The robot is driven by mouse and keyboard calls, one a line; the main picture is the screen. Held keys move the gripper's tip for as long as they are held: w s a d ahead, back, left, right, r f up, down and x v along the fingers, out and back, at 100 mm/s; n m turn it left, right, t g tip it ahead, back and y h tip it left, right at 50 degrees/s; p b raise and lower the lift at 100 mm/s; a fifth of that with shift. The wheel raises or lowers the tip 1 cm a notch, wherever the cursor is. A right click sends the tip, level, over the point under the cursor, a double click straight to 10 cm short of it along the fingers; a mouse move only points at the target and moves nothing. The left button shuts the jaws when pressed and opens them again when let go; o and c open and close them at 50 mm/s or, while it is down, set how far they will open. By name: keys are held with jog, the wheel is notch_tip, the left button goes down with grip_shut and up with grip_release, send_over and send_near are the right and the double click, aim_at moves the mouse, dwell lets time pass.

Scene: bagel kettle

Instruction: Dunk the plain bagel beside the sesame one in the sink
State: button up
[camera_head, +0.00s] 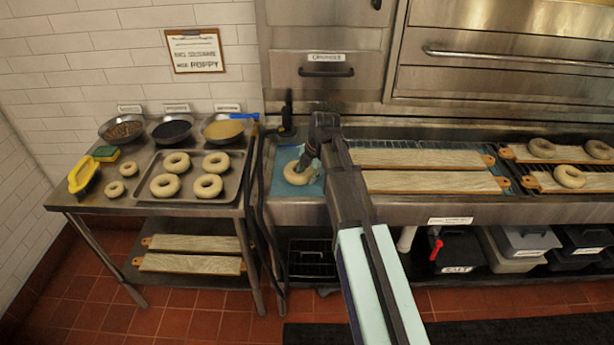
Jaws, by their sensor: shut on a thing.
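My gripper (306,163) reaches down into the blue-watered sink (279,160) and is shut on a pale plain bagel (296,174). The bagel is at or near the water's surface; how deep it sits cannot be told. My gripper and arm cover part of the bagel and the sink's right side. No separate sesame bagel can be made out in the sink. Several more pale bagels lie on a metal tray (194,199) on the left table.
Three seed bowls (171,129), a yellow scoop-like item (83,174) and a sponge (106,153) stand around the tray. A black hose (259,195) hangs left of the sink. Wooden boards (430,182) lie right of it; bagels sit on boards (588,181) farther right.

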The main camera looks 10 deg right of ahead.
jog(key=shift+r+p, duration=1.05)
jog(key=shift+r, duration=1.25)
